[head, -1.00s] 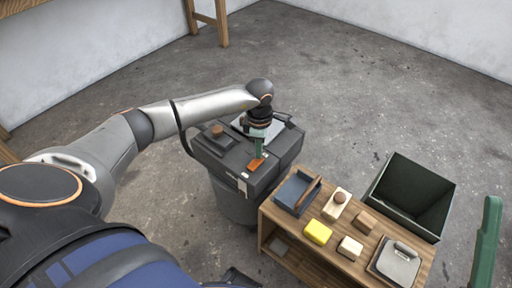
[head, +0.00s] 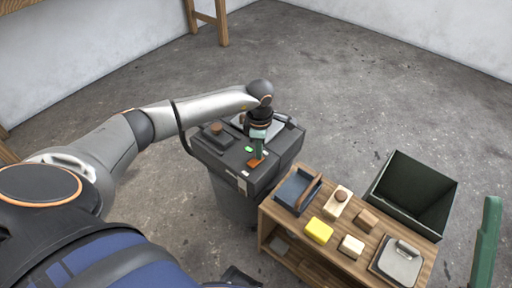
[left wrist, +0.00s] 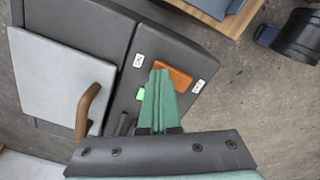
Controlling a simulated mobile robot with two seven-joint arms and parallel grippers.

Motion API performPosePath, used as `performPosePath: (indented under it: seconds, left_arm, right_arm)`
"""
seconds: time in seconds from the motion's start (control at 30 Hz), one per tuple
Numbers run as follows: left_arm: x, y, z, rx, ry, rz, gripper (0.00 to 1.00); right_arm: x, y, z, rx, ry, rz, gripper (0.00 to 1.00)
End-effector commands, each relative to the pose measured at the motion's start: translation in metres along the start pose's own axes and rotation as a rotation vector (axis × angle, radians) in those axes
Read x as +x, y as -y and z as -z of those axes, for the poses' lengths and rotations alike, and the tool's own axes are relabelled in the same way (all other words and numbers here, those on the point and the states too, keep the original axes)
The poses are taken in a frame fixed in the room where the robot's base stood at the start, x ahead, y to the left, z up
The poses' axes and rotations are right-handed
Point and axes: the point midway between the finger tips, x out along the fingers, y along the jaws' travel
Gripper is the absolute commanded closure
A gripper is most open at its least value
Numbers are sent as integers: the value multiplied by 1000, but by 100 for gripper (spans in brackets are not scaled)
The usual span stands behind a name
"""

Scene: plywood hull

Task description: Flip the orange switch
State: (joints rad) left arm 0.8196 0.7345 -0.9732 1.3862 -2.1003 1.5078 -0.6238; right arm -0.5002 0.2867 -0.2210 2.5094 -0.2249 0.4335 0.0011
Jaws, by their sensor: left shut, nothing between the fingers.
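The orange switch (head: 255,162) is on the dark top of a grey machine (head: 232,172). In the left wrist view the orange switch (left wrist: 177,78) lies between two white labels, and a small lit green patch (left wrist: 141,94) shows beside it. My left gripper (head: 258,153) points down at the switch with its green fingers shut and empty. In the left wrist view the fingertips (left wrist: 160,74) are at the switch's edge; I cannot tell whether they touch it. What looks like my right gripper (head: 491,205) is a green piece at the right edge, mostly out of frame.
A wooden bench (head: 268,215) stands to the right, with a blue-grey tray (head: 290,190), a yellow block (head: 319,231) and several other items. A dark green open bin (head: 410,195) is behind it. A grey lid with a brown handle (left wrist: 52,75) is near the gripper.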

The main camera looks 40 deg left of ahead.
Motion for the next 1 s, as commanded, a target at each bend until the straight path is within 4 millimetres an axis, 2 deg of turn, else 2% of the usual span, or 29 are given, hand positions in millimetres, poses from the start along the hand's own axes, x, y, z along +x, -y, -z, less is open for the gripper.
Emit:
performPosePath:
  seconds: [0.17,1.0]
  left_arm:
    - [-6,1,1,0,-2,2,100]
    - [-71,0,1,0,-2,1,100]
  right_arm:
    - [4,-2,4,2,1,-1,50]
    - [40,-19,36,-1,-1,0,50]
